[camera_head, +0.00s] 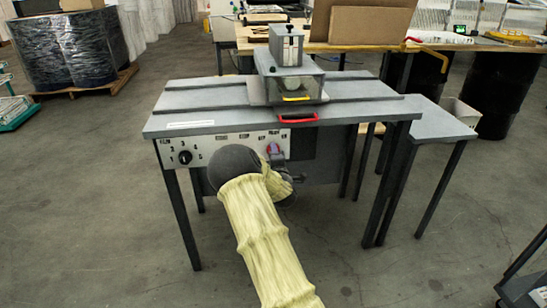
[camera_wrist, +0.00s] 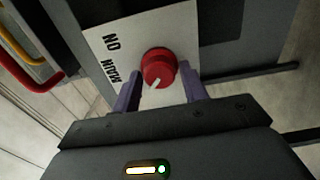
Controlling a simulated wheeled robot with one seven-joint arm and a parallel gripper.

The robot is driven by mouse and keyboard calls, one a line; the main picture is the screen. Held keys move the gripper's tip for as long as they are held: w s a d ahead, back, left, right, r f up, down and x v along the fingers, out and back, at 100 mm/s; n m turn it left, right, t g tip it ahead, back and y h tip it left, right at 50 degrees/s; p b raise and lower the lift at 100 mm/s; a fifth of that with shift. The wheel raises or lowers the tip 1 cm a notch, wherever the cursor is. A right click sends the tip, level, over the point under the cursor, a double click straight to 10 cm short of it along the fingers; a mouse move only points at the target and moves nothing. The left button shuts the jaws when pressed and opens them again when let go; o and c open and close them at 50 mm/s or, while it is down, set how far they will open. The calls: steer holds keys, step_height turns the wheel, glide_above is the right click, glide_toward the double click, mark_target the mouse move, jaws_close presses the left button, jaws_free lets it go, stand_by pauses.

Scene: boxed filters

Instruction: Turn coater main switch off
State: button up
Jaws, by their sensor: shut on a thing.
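The coater (camera_head: 200,118) is a grey table-like machine with a white control panel (camera_head: 215,145) on its front. Its main switch is a red round knob (camera_wrist: 156,66) with a white pointer mark, on a white plate reading MAIN and ON in the wrist view. The pointer mark is toward the lower left of that picture. My gripper (camera_wrist: 161,80) has its purple fingers on either side of the knob and is shut on it. In the head view my gripper (camera_head: 273,149) is at the panel's right end; my arm hides part of the panel, and the knob is hardly visible there.
A black knob (camera_head: 185,157) is at the panel's left end. A red handle (camera_head: 297,118) and a yellow handle (camera_head: 297,98) are above my gripper. A grey side table (camera_head: 440,122) stands right of the coater. The floor in front is mostly clear.

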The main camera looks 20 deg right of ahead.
steer(key=shift+f, duration=0.1)
stand_by(0.3)
steer(key=o, duration=0.7)
steer(key=shift+o, duration=0.2)
steer(key=p+v, duration=0.1)
steer(key=v, duration=1.6)
steer(key=shift+s, duration=0.2)
steer(key=shift+a, duration=0.1)
